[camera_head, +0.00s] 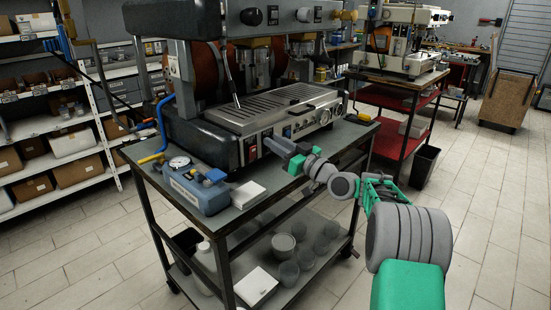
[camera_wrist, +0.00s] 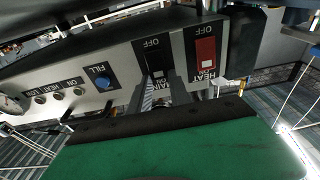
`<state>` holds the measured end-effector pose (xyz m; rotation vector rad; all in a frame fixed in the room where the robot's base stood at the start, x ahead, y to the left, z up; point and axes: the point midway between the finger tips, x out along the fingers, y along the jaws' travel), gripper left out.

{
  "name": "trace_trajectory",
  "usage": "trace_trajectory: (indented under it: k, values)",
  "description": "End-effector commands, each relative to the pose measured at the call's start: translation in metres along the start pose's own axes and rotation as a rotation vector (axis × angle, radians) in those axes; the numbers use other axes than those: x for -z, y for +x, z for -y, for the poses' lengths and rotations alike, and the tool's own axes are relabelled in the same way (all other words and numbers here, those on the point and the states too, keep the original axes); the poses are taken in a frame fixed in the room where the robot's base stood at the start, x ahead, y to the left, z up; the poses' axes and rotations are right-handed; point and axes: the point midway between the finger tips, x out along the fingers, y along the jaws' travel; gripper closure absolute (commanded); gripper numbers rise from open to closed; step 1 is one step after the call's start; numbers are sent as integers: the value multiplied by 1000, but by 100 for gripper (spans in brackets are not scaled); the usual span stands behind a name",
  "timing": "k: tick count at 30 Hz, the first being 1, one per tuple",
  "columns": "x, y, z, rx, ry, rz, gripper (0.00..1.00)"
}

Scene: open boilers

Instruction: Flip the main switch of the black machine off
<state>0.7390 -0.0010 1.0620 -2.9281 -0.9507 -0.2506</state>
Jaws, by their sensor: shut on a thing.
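The black machine (camera_head: 195,133) stands on a dark metal table. Its front panel (camera_wrist: 120,60) appears upside down in the wrist view. The black main switch (camera_wrist: 154,58) has OFF above it and MAIN ON below it in that picture. My gripper (camera_head: 272,147) is at the panel front, and in the wrist view its two narrow fingers (camera_wrist: 162,84) are at the main switch, shut on it. The fingers partly cover the switch and its label, so its exact tilt is unclear. In the head view my gripper hides the main switch.
The red heat switch (camera_wrist: 205,52) sits close to the right of my fingers in the wrist view. A blue fill button (camera_wrist: 102,83) is to the left. A blue gauge box (camera_head: 195,187) and a white box (camera_head: 248,194) stand on the table (camera_head: 262,194) in front.

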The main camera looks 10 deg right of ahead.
Motion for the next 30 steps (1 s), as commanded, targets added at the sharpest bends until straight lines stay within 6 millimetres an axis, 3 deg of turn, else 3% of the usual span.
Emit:
trace_trajectory:
  k: [1, 2, 20, 21, 28, 30]
  values:
    - [-13, -3, 0, 0, -4, -24, 100]
    - [-13, -3, 0, -1, -4, -38, 100]
    - [-3, -3, 0, 0, 1, -124, 100]
    - [-3, -3, 0, 0, 1, -124, 73]
    - [-3, -3, 0, 0, 0, -123, 55]
    - [-3, -3, 0, 0, 0, -123, 55]
